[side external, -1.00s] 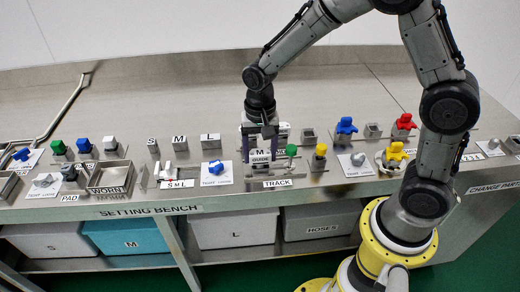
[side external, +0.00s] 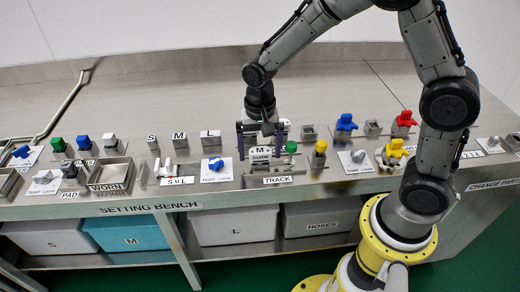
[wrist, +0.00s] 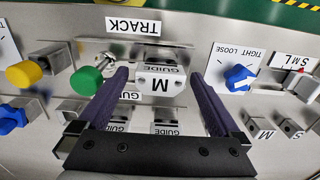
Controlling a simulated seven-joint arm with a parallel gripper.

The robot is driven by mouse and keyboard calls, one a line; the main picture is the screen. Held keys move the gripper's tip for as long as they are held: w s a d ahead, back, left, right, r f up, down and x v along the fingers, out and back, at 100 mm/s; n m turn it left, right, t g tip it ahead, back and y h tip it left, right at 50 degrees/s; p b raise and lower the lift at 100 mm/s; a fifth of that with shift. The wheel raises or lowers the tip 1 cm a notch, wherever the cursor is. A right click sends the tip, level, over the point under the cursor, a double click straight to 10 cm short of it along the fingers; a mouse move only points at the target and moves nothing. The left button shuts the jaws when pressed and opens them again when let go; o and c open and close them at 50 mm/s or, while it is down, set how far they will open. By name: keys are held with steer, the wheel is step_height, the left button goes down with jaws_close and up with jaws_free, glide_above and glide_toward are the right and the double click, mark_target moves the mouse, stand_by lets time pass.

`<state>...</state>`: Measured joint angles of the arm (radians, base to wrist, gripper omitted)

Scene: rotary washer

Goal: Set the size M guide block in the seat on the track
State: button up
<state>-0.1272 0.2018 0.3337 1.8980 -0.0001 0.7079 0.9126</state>
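The size M guide block (side external: 258,153) is light-coloured, with M and GUIDE labels. It sits level at the track (wrist: 186,54), behind the TRACK label; I cannot tell whether it is fully down in the seat, which it hides. In the wrist view the block (wrist: 160,84) is between the two purple fingers of my gripper (wrist: 160,74), with a gap on each side. My gripper (side external: 259,155) is open around the block and not holding it. A green knob (wrist: 87,80) stands beside the block, close to one finger.
A yellow knob (side external: 320,152) stands right of the green one. A blue tight/loose knob (side external: 215,164) on a white plate is to the left. Several S, M, L blocks (side external: 180,140) stand farther left. The bench behind (side external: 200,90) is clear.

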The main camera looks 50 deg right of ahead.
steer(key=shift+r, duration=0.1)
steer(key=s+d+r+t, duration=0.2)
steer(key=s+r, duration=0.1)
steer(key=r, duration=1.6)
steer(key=s+d+f+n+t, duration=0.1)
steer(key=s+n, duration=0.3)
steer(key=s, duration=0.4)
steer(key=s+d+f+n+t, duration=0.1)
steer(key=s+n+t, duration=0.1)
steer(key=s+n, duration=0.3)
steer(key=s, duration=0.4)
steer(key=shift+d+f+t, duration=0.15)
steer(key=shift+d+t, duration=0.15)
steer(key=shift+d, duration=0.05)
steer(key=shift+c, duration=0.2)
